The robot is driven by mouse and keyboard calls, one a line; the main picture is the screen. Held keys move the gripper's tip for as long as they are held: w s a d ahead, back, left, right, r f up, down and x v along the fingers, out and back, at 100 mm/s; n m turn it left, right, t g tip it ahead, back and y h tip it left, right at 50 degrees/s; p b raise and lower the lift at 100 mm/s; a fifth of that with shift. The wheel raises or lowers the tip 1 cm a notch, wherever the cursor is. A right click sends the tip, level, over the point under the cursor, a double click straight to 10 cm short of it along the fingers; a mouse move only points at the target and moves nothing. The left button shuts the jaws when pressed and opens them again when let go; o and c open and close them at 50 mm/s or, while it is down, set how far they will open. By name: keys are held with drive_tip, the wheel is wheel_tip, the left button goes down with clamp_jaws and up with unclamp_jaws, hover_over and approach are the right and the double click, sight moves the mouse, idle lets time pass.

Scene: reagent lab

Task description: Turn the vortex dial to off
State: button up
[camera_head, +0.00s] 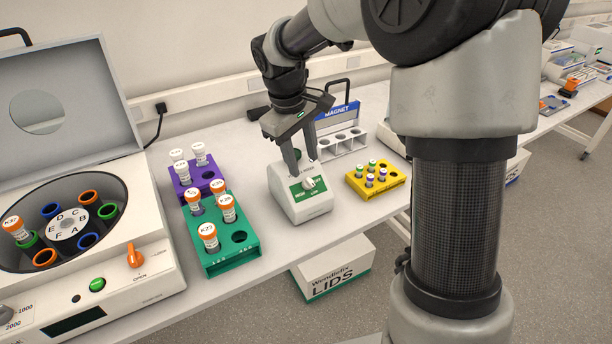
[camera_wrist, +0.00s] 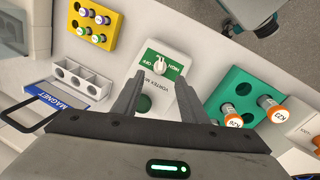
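The vortex mixer (camera_head: 303,207) is a small white box with a green panel on its sloped front, standing on the bench. Its white dial (camera_head: 309,183) sits on that panel. In the wrist view the dial (camera_wrist: 159,67) lies beyond and between the fingertips, with OFF and HIGH printed by it. I cannot tell for sure which mark the dial points to. My gripper (camera_head: 304,166) is open and points down over the mixer. Its two fingers (camera_wrist: 158,80) are apart with nothing between them, close to the dial; contact is not visible.
A teal tube rack (camera_head: 223,262) and a purple rack (camera_head: 181,184) stand left of the mixer. A yellow rack (camera_head: 394,182) is on the right, a white magnet rack (camera_head: 349,141) behind. An open centrifuge (camera_head: 160,258) fills the left. The bench edge lies just in front.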

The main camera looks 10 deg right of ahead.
sight(309, 184)
drive_tip(key=x, duration=0.6)
drive_tip(key=shift+d+f, duration=0.1)
drive_tip(key=shift+c, duration=0.4)
clamp_jaws()
